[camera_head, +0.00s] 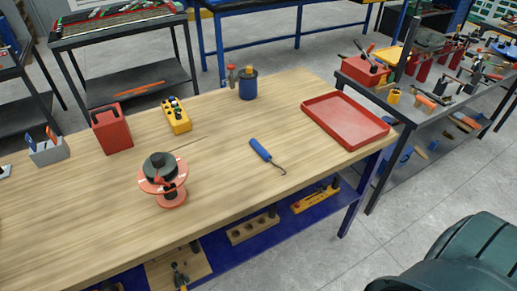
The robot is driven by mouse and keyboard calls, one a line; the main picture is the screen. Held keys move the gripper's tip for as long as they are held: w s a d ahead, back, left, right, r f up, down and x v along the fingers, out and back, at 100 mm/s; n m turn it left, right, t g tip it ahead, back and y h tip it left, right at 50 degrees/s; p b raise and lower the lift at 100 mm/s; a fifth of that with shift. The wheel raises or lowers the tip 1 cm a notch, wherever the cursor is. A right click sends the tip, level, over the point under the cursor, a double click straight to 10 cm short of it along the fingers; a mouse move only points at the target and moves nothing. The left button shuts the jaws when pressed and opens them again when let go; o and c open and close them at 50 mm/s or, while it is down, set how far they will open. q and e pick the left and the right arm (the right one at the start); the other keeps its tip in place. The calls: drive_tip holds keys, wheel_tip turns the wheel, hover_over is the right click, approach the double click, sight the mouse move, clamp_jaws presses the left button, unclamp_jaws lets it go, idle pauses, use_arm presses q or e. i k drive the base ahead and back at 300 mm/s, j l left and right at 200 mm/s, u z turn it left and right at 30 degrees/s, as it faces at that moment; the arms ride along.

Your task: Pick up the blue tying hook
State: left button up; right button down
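The blue tying hook (262,152) lies on the wooden workbench (222,188), right of its middle. Its blue handle points up and to the left, and its dark bent hook end points down and to the right, toward the bench's front edge. Nothing touches it. Neither of my grippers shows in the head view, so their state cannot be seen.
A wire spool (163,180) stands left of the hook, with a loose wire end. A red tray (345,120) lies to the right. A blue cup (248,87), a yellow box (176,115) and a red canister (111,130) stand behind. The bench around the hook is clear.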

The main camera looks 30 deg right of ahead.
sight(266, 156)
drive_tip(key=z, duration=2.25)
drive_tip(key=k+j, duration=0.15)
drive_tip(key=k, duration=0.25)
drive_tip(key=k+j, duration=0.15)
drive_tip(key=k, duration=0.25)
